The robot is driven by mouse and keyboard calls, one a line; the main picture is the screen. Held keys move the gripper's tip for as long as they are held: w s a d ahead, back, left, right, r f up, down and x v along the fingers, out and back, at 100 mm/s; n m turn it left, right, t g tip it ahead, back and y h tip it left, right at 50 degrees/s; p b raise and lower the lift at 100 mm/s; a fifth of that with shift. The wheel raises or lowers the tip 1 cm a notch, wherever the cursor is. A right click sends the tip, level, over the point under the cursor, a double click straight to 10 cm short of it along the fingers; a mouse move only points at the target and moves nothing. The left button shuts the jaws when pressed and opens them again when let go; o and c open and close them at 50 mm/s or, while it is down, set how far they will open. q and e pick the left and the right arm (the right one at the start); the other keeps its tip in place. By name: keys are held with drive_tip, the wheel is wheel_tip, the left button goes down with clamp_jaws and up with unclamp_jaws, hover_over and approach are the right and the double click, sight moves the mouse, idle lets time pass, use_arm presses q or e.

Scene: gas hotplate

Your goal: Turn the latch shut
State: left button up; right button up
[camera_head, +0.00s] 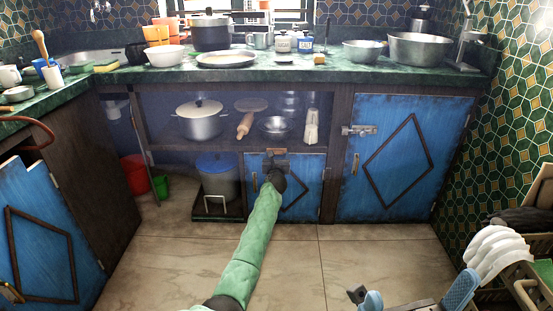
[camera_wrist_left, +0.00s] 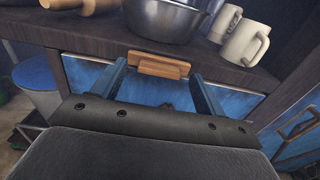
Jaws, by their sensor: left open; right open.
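A wooden latch (camera_wrist_left: 158,65) sits at the top edge of a small blue cupboard door (camera_wrist_left: 88,74) in the left wrist view. It lies roughly level, with one block over another. My left gripper (camera_wrist_left: 157,72) is open, its two blue fingers on either side of the latch. I cannot tell whether they touch it. In the head view my left gripper (camera_head: 277,172) is in front of the small blue door (camera_head: 312,172), largely hiding the latch. My right gripper (camera_head: 413,289) is open and empty at the bottom right.
An open shelf above the small door holds a pot (camera_head: 201,124), a rolling pin (camera_head: 245,125) and a metal bowl (camera_head: 275,127). A lidded bin (camera_head: 218,175) stands left of the door. A larger blue door (camera_head: 400,150) with a metal bolt (camera_head: 358,130) is at right.

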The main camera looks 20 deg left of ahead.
use_arm(q)
drive_tip(key=shift+x, duration=0.85)
drive_tip(key=shift+c, duration=0.4)
